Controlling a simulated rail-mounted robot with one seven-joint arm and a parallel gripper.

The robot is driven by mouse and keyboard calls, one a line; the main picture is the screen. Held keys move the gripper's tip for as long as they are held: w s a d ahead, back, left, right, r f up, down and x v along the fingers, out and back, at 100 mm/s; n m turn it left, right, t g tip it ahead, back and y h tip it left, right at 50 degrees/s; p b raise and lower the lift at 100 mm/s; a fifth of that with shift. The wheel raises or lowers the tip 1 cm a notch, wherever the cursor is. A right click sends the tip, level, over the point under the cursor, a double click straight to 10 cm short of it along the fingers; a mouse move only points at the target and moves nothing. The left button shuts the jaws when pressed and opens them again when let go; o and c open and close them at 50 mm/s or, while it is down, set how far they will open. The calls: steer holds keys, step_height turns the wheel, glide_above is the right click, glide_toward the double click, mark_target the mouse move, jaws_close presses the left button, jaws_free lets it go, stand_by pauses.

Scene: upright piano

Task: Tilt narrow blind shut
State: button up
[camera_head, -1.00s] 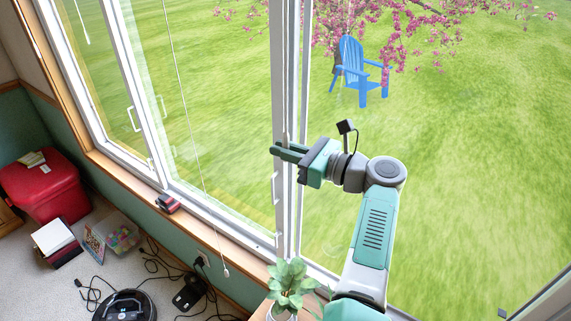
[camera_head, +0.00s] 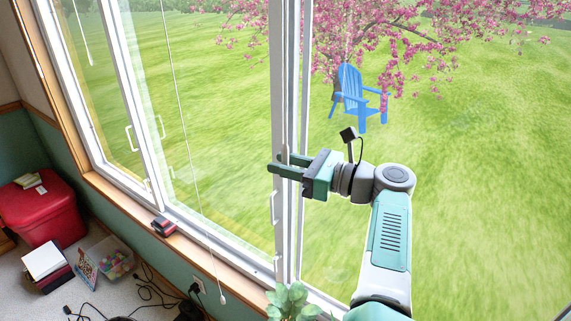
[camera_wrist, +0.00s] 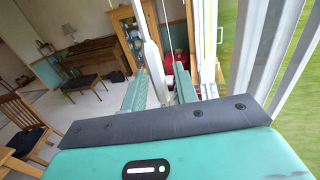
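My gripper (camera_head: 276,162) is in front of the white window post (camera_head: 276,110), its two green fingers pointing left and spread apart. A thin pale rod (camera_head: 286,100), perhaps the blind's tilt wand, hangs along the post down to the fingers. In the wrist view a white upright piece (camera_wrist: 153,60) shows in the gap between the fingers (camera_wrist: 160,85); I cannot tell whether it is the rod or touches them. No blind slats can be made out in either view. The rod's lower end is hidden or too thin to see.
A pull cord (camera_head: 186,120) with a white tassel hangs left of the post. A plant (camera_head: 290,300) stands below my arm. A red box (camera_head: 40,208) and cables lie on the floor at left. The wooden sill (camera_head: 130,207) holds a small red and dark object (camera_head: 163,225).

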steer(key=p+v, duration=0.1)
steer(key=v, duration=0.6)
steer(key=shift+s+d, duration=0.15)
steer(key=shift+d, duration=0.15)
